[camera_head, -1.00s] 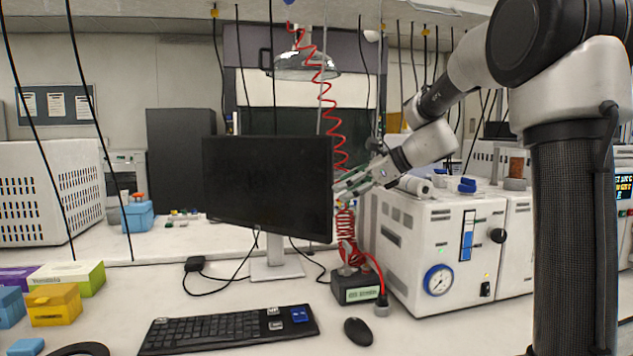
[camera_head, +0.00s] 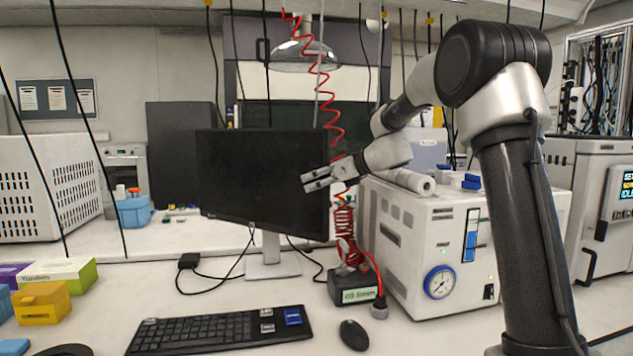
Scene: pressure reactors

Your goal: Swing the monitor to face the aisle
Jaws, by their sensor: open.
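The monitor (camera_head: 255,178) is a black flat screen on a light stand (camera_head: 272,260), standing on the white bench behind the keyboard. Its screen is dark and turned mostly toward me. My gripper (camera_head: 306,181) reaches in from the right and is open, with its fingers in front of the monitor's right part, near the right edge. I cannot tell whether a finger touches the screen. Nothing is seen between the fingers.
A keyboard (camera_head: 217,331) and mouse (camera_head: 354,335) lie in front. A red coiled hose (camera_head: 344,232) and a dark box (camera_head: 354,288) stand right of the monitor, beside a white reactor unit (camera_head: 432,235). Cables run behind the stand. Small boxes (camera_head: 42,304) sit at left.

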